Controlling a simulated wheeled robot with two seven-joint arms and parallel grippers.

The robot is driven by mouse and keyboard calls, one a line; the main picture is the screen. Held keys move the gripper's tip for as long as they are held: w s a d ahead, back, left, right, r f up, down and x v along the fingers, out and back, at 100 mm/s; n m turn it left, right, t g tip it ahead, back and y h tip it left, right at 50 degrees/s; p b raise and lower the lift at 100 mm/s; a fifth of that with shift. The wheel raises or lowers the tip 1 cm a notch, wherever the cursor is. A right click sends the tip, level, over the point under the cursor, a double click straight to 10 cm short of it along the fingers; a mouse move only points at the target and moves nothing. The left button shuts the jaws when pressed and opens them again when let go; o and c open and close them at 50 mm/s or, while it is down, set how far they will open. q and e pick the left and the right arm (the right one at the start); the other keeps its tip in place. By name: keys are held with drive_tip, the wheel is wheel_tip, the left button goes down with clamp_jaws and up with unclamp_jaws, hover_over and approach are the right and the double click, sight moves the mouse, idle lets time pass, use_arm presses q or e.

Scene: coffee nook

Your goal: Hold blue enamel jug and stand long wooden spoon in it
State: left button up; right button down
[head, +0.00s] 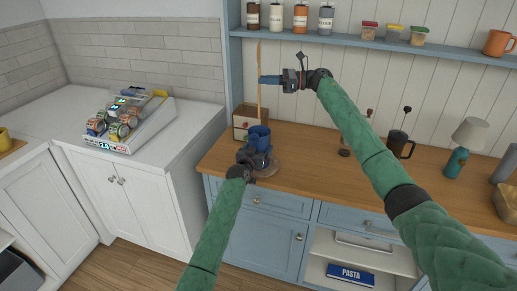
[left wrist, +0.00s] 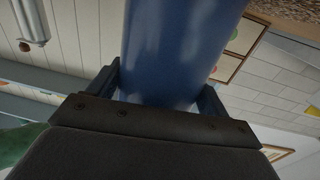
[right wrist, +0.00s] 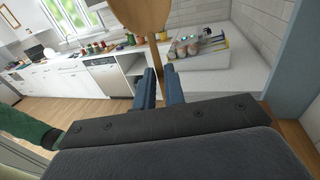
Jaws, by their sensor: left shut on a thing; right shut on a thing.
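The blue enamel jug (head: 259,139) stands upright at the left end of the wooden counter. My left gripper (head: 254,157) is shut on its side; in the left wrist view the jug's blue wall (left wrist: 182,50) fills the space between the fingers. The long wooden spoon (head: 259,104) is upright above the jug, bowl end up. My right gripper (head: 264,79) is shut on its handle; the spoon also shows in the right wrist view (right wrist: 141,16). The spoon's lower end meets the jug's mouth in the picture; I cannot tell whether it is inside.
A wooden-sided box (head: 245,122) stands behind the jug. A round mat or board (head: 268,171) lies by the jug's base. A dark mug (head: 399,145) and a teal lamp (head: 456,163) stand further right. A blue shelf (head: 350,42) with jars runs above.

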drive_tip(key=shift+d+f, duration=0.15)
drive_tip(key=shift+f, duration=1.8)
drive_tip(key=shift+f, duration=0.25)
drive_tip(key=shift+f, duration=2.25)
drive_tip(key=shift+f, duration=0.1)
drive_tip(key=shift+f, duration=2.9)
drive_tip(key=c, duration=1.4)
unclamp_jaws()
